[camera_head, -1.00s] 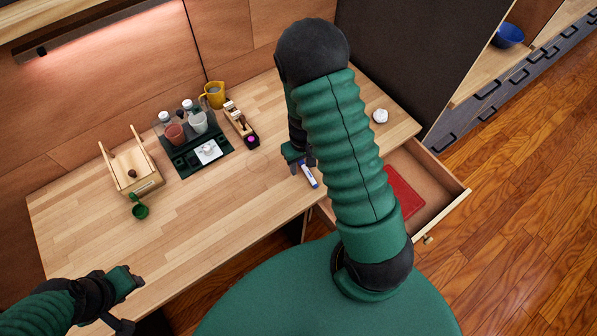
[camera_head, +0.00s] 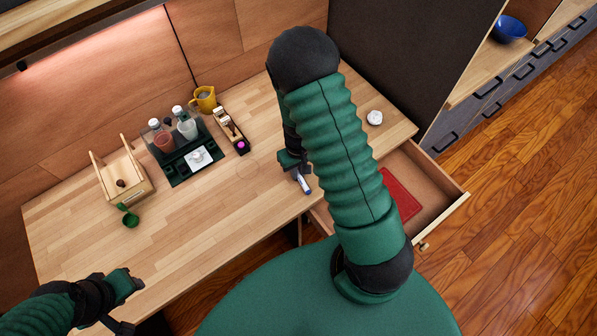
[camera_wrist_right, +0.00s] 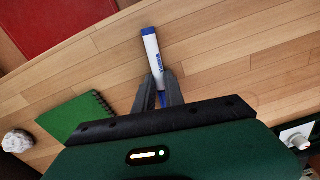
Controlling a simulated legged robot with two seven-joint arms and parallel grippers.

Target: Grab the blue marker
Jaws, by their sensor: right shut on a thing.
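The blue marker (camera_head: 305,186) has a white body and blue ends. In the head view it shows just below my right gripper (camera_head: 294,168), near the front edge of the wooden desk (camera_head: 240,200). In the right wrist view the marker (camera_wrist_right: 152,52) stands out between the two fingertips of my right gripper (camera_wrist_right: 158,88), which are shut on its lower part. I cannot tell whether it touches the desk. My left gripper (camera_head: 130,302) is at the lower left, away from the marker; its jaw opening is not clear.
An open drawer (camera_head: 436,200) with a red item (camera_head: 402,194) is at the right. A dark tray (camera_head: 176,178) with bottles, a yellow mug (camera_head: 205,98), a wooden box (camera_head: 125,182) and a green cup (camera_head: 131,220) stand on the desk. A green notebook (camera_wrist_right: 78,117) lies near the gripper.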

